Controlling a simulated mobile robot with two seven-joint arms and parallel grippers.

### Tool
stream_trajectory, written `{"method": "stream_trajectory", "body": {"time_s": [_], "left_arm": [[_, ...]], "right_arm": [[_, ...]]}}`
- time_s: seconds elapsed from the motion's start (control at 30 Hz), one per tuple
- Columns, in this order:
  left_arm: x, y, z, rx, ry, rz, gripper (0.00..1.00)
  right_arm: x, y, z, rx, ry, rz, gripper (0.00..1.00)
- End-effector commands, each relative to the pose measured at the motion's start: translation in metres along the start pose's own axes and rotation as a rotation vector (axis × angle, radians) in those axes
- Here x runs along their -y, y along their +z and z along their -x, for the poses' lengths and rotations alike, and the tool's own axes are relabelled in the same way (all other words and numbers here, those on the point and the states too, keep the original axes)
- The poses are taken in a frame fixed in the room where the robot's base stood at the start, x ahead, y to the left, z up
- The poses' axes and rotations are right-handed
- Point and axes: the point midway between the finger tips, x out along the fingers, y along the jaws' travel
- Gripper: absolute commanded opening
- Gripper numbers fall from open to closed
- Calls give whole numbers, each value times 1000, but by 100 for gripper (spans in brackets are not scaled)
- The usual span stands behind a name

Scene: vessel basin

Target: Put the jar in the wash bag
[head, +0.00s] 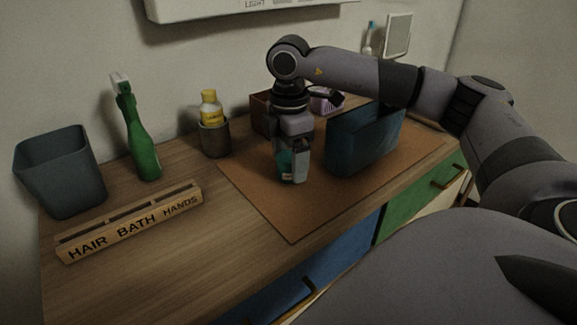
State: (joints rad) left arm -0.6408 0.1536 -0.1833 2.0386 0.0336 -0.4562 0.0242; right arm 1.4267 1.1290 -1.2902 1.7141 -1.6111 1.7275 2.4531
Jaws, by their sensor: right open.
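The wash bag (352,145) is a dark blue-teal upright box shape on the brown mat, right of centre. A small teal jar (285,168) with a pale patch low down stands on the mat left of the bag, mostly hidden by my right gripper. My right gripper (292,178) points down at the jar, with its open fingers at the jar's sides. I cannot tell whether they touch it. The inside of the bag is not visible. My left gripper is not in view.
A brown mat (290,222) lies on the wooden counter. A green spray bottle (141,140), grey bin (60,172), cup with a yellow bottle (214,138) and lettered wooden holder (132,222) stand left. A brown box (261,113) and purple item (322,101) are behind. The front mat is clear.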

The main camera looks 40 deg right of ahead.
Motion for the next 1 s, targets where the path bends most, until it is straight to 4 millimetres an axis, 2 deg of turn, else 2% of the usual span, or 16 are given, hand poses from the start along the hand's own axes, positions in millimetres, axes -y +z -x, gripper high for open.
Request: {"method": "stream_trajectory", "body": {"time_s": [0.07, 0.1, 0.27, 0.3, 0.33, 0.37, 0.6, 0.77, 0.87, 1.0], "left_arm": [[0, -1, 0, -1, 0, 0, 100], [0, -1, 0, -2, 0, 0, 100], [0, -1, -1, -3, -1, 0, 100], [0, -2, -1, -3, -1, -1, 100], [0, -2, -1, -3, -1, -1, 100], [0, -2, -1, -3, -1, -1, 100], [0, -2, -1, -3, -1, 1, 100], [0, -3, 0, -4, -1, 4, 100], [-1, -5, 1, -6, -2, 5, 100], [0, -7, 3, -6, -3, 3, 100]], "right_arm": [[0, 0, 0, 0, 0, 0, 82], [0, 0, 0, 0, 0, 0, 75], [0, 0, 0, 0, -1, 0, 23], [0, 0, 0, 0, -1, 0, 19], [0, 0, 1, 0, 0, 0, 19], [0, 0, 1, 0, 0, 1, 14], [0, 0, 2, 0, 0, 1, 14], [-1, -1, 13, -1, 2, 0, 14], [-1, -1, 28, -3, 4, 1, 14], [-1, -1, 61, -3, 5, 1, 14]]}}
